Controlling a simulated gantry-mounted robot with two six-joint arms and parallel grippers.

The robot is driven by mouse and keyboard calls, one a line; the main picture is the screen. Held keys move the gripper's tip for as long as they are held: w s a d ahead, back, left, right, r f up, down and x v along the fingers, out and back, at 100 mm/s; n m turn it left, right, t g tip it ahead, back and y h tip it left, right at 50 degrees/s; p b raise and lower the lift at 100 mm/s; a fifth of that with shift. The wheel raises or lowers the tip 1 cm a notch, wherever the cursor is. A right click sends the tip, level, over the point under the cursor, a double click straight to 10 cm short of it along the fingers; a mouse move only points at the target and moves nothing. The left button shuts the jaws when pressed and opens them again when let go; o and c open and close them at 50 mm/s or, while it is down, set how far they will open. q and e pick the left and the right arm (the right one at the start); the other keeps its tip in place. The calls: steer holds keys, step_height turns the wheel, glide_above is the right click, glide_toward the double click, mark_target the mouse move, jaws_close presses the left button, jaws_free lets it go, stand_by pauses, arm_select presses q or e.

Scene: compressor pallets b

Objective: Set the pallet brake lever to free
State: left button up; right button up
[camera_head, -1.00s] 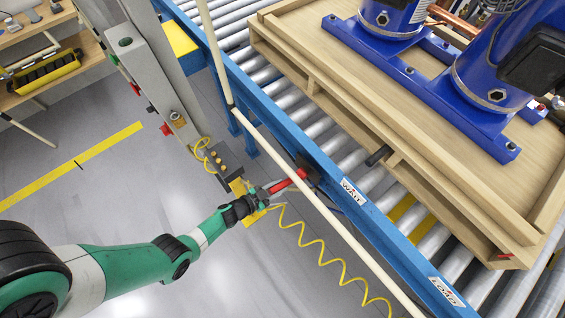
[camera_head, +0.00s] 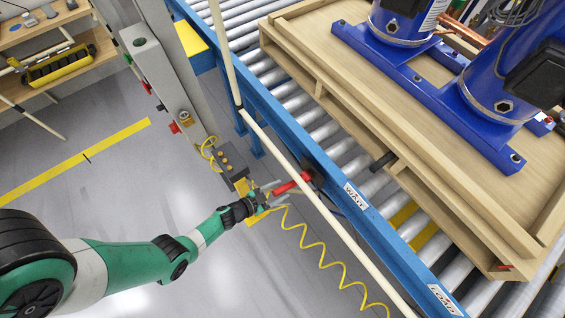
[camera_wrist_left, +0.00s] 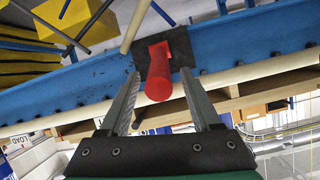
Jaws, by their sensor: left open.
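The red brake lever (camera_head: 293,184) sticks out from a dark plate on the side of the blue conveyor rail. In the left wrist view the lever (camera_wrist_left: 158,84) points toward the camera, its round end between my two grey fingers. My left gripper (camera_head: 277,191) is open, with one finger on each side of the lever. A gap shows on both sides in the left wrist view. The rail label beside the lever reads WAIT (camera_head: 355,196); a label further along reads LOAD (camera_head: 445,299). No label reading free can be made out.
A wooden pallet (camera_head: 350,115) with blue compressors (camera_head: 490,90) sits on the conveyor rollers. A cream rail (camera_head: 330,215) runs close in front of the lever. A grey post with a button box (camera_head: 232,160) and a coiled yellow cable (camera_head: 320,255) are near my left gripper.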

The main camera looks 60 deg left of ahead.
arm_select(q)
steer(key=p+v, duration=0.4)
steer(key=v, duration=0.5)
steer(key=shift+s, duration=0.2)
steer(key=shift+d, duration=0.1)
